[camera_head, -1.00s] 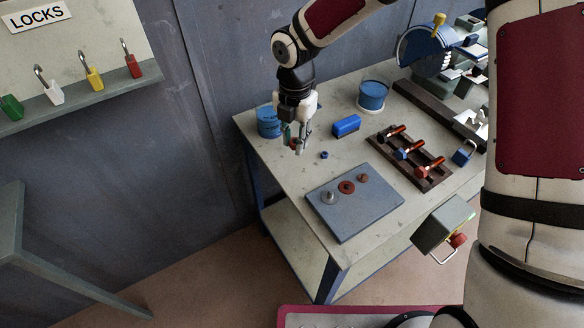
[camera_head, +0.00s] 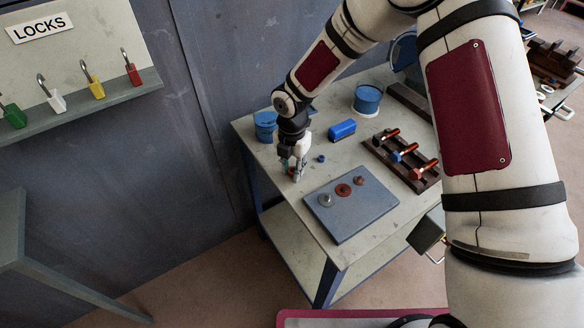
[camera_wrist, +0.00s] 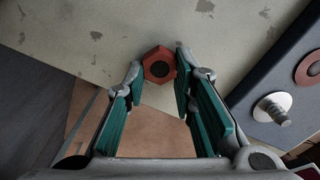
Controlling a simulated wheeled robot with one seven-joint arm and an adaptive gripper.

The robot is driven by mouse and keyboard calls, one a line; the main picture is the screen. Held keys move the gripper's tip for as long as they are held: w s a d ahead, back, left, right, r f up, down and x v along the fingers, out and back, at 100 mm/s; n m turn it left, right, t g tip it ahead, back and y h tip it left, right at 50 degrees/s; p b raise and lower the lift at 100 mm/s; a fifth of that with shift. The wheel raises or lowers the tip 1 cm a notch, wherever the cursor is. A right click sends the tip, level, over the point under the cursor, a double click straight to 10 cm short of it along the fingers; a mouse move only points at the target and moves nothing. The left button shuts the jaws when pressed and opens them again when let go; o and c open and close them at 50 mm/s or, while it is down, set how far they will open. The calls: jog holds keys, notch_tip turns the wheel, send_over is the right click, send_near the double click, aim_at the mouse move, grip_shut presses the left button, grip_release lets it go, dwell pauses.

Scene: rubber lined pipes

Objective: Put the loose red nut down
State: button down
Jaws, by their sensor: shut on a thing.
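In the head view my gripper (camera_head: 295,176) points down near the left edge of the grey worktable (camera_head: 290,210), left of the blue-grey board. The nut is barely visible there. In the wrist view the nut is over the tabletop, close to its edge. I cannot tell whether it touches the table.
The board (camera_head: 350,218) carries a grey bolt (camera_head: 325,200), a red ring (camera_head: 343,190) and a small brown piece (camera_head: 359,181). A small blue nut (camera_head: 321,158), a blue block (camera_head: 342,130), two blue tins and a dark bolt rack (camera_head: 402,165) stand behind. Bare tabletop lies around my gripper.

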jog(key=shift+f, duration=0.15)
jog(key=c, duration=1.3)
grip_release()
jog(key=shift+c, duration=0.2)
notch_tip(320, 180, up, 12)
jog(key=b, duration=0.1)
jog(key=shift+r, duration=0.25)
